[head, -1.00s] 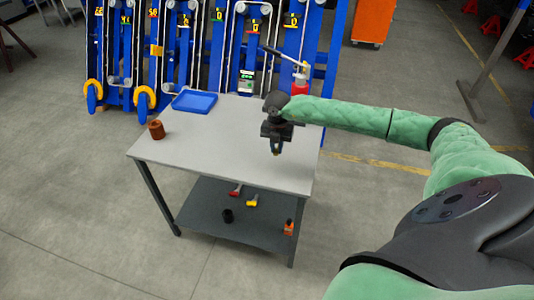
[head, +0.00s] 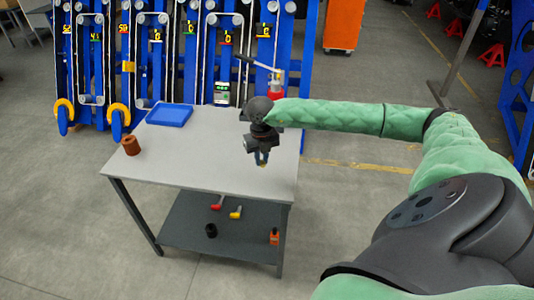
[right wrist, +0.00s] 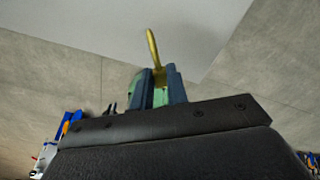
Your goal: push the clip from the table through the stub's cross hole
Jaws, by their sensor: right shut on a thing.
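My right gripper (head: 262,158) is over the right part of the grey table (head: 185,160), pointing down. In the right wrist view its fingers (right wrist: 160,86) are shut on a thin brass-coloured clip (right wrist: 152,46), which sticks out beyond the fingertips. The clip's lower part is hidden between the fingers. In the head view the clip is too small to make out clearly. I cannot make out the stub or its cross hole in either view. My left gripper is not in view.
A blue tray (head: 169,115) lies at the table's back left and a brown cylinder (head: 131,146) at its left edge. A red bottle-like thing (head: 276,88) stands at the back right. Several small items lie on the lower shelf (head: 200,236). Blue racks (head: 145,55) stand behind.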

